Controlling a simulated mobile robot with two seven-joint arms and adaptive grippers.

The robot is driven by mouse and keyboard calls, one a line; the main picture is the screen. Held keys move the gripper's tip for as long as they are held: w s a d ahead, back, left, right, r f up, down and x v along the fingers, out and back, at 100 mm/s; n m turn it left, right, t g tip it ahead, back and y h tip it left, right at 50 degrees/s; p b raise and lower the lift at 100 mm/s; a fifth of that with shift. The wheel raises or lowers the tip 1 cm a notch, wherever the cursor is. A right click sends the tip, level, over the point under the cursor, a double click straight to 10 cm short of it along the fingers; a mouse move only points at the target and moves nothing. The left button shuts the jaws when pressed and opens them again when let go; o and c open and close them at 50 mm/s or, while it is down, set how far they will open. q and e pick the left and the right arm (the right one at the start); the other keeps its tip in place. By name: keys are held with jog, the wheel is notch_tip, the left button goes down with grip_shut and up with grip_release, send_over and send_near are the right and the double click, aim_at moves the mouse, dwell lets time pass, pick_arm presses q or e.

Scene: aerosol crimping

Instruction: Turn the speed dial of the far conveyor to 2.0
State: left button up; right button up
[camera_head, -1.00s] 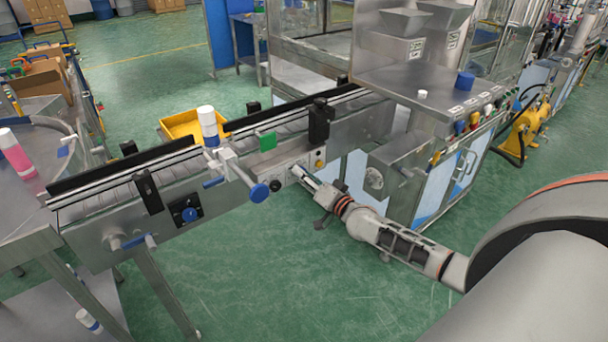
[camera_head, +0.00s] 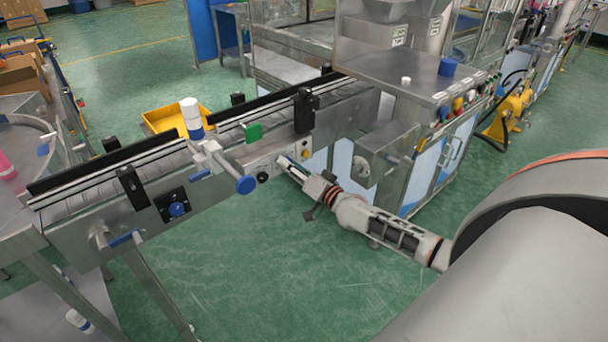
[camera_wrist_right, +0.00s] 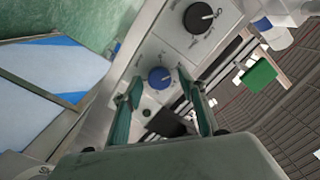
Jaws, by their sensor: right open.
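The conveyor's control panel (camera_head: 272,163) is a light metal face with a black knob (camera_head: 262,177) near its left end. The right wrist view shows a blue dial (camera_wrist_right: 160,77) and a black dial (camera_wrist_right: 198,18) with a pale pointer and small markings, too small to read. My right gripper (camera_head: 284,163) is at the panel, to the right of the black knob. In the wrist view its open fingers lie on either side of the blue dial; I cannot tell whether they touch it. The gripper hides that dial in the head view. My left gripper is not in view.
A white can with a blue band (camera_head: 191,118) stands at the conveyor. A blue handwheel (camera_head: 246,185) sticks out left of the panel. Another blue dial (camera_head: 177,209) sits on a black plate farther left. A steel machine (camera_head: 425,85) stands right of the panel. Green floor lies open in front.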

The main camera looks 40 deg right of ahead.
jog(key=s, duration=1.1)
jog(key=shift+s+d, duration=0.15)
jog(key=shift+d, duration=0.3)
jog(key=s+a+f+n+g, duration=0.3)
jog(key=s+a+f+n, duration=0.3)
jog(key=s+a+f, duration=0.3)
jog(key=s+a+f+n+g+y, duration=0.1)
jog(key=s+a+f+n+g, duration=0.3)
jog(key=s+a+f, duration=0.6)
jog(key=s+a+n, duration=0.1)
jog(key=s+a, duration=0.1)
jog(key=a, duration=0.3)
jog(key=shift+s+n, duration=0.4)
